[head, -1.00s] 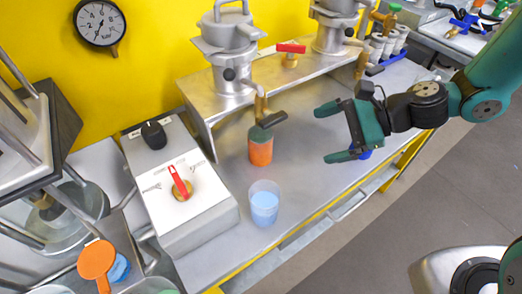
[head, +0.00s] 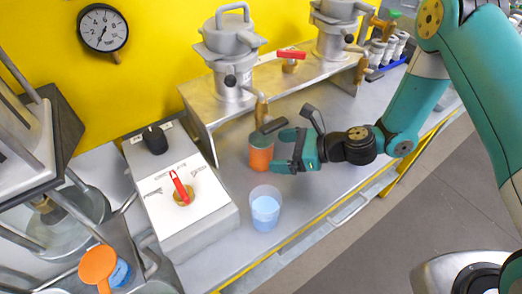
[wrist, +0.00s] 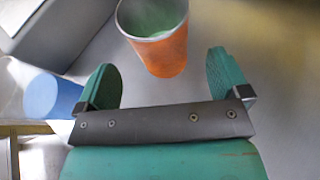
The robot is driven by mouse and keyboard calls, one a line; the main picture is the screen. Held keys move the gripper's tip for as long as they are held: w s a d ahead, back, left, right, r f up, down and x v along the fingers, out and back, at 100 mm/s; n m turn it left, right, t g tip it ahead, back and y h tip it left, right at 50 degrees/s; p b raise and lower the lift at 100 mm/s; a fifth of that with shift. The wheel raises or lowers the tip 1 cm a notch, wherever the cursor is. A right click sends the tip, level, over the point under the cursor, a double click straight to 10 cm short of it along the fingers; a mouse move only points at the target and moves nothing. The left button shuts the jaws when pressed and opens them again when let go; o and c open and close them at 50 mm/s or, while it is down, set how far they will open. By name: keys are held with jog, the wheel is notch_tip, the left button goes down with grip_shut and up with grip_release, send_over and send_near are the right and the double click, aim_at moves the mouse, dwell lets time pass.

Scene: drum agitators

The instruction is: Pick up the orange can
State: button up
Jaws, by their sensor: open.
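The orange can (head: 260,158) stands upright on the metal bench below a drum tap, with a green inside. My gripper (head: 280,150) is open and close to the can's right side in the head view; one finger partly overlaps the can's edge there. In the wrist view the can (wrist: 155,38) is just beyond the two green fingertips (wrist: 165,72), roughly centred between them. The can does not look to be held.
A cup with blue contents (head: 265,208) stands in front of the can and shows left of the fingers in the wrist view (wrist: 50,97). A switch box (head: 185,195) is at left. A metal shelf with drums (head: 232,60) rises behind.

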aim_at(264, 152)
jog(key=shift+f+p+x, duration=0.1)
jog(key=shift+p+x, duration=0.15)
jog(key=shift+x, duration=1.1)
jog(key=shift+f+p+x, duration=0.15)
jog(key=shift+p+x, duration=0.1)
jog(key=shift+x, duration=1.15)
jog(key=shift+d, duration=0.15)
jog(key=c, duration=1.1)
jog(key=shift+r, duration=0.15)
